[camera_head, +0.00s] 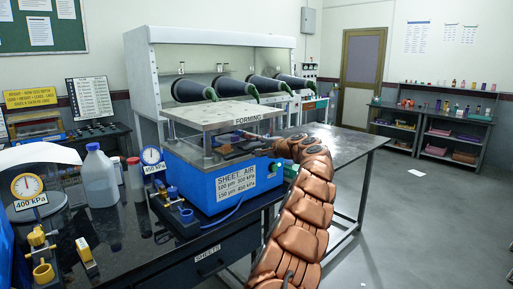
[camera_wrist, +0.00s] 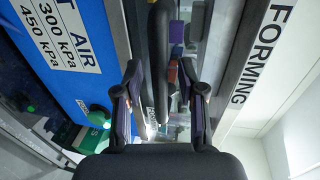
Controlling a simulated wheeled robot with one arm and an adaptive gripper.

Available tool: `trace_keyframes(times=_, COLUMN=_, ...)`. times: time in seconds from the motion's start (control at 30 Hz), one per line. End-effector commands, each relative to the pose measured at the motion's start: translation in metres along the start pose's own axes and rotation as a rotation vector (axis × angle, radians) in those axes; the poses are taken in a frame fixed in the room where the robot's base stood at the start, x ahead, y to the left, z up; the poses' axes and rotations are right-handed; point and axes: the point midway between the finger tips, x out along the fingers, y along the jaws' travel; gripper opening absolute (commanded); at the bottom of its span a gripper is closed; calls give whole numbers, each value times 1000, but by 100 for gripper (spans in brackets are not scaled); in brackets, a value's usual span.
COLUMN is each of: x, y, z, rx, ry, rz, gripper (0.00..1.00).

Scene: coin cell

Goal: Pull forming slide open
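The forming press (camera_head: 222,180) stands on the black bench in the head view, with a blue base and a pale top plate marked FORMING (camera_head: 247,120). The wrist view shows its blue side (camera_wrist: 65,70) at left and the FORMING plate edge (camera_wrist: 255,65) at right. A dark rounded bar (camera_wrist: 160,50), seemingly the slide's handle, runs between my fingers. My gripper (camera_wrist: 158,72) is open, one finger on each side of the bar, with visible gaps. Whether the bar lies at fingertip depth is unclear. In the head view my gripper is at the press's right side, mostly hidden by my arm.
A green knob (camera_wrist: 98,117) sits close to my left finger. A white bottle (camera_head: 99,178), a gauge (camera_head: 152,157) and a small blue fixture (camera_head: 176,209) stand left of the press. A grey table (camera_head: 345,147) extends right. The floor (camera_head: 410,220) at right is mostly clear.

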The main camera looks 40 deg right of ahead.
Motion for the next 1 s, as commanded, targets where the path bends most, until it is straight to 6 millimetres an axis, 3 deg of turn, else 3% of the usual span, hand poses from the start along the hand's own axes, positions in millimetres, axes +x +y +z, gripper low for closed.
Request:
trace_keyframes(times=0.2, x=0, y=0, z=0, rx=0, ry=0, rz=0, gripper=38)
trace_keyframes(times=0.57, x=0, y=0, z=0, rx=0, ry=0, rz=0, gripper=0)
trace_keyframes(times=1.0, x=0, y=1, z=0, rx=0, ry=0, rz=1, gripper=0)
